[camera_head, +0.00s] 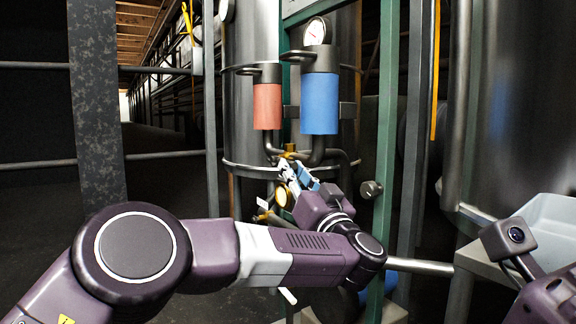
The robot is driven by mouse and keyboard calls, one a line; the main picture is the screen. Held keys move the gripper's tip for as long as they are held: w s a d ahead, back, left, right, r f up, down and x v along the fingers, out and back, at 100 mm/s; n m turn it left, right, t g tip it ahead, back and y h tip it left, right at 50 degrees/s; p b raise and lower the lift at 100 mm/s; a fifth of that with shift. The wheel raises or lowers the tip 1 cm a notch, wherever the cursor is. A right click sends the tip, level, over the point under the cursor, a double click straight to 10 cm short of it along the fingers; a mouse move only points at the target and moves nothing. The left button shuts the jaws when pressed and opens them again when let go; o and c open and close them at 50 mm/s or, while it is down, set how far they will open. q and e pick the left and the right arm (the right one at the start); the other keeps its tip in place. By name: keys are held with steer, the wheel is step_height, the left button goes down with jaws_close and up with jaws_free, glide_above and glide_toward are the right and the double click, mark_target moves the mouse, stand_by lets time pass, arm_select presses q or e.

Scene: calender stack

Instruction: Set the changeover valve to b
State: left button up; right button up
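The changeover valve appears to be the small brass fitting (289,152) on the pipes below a red canister (267,106) and a blue canister (320,104). Its handle position and any a or b marking cannot be made out. My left gripper (298,178) is raised just below the brass fitting, its fingers pointing up toward it. The fingers overlap the pipework, so I cannot tell whether they touch the valve or how far they are apart. My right arm shows only at the lower right, and its fingers are out of view.
A round gauge (315,31) sits above the blue canister. A green post (384,150) stands right of the valve, and a steel tank (515,110) further right. A pale grey tray (552,222) is at the right edge. Dark floor lies open at left.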

arm_select(q)
steer(key=shift+x, duration=1.75)
steer(key=shift+c, duration=0.4)
jaws_close()
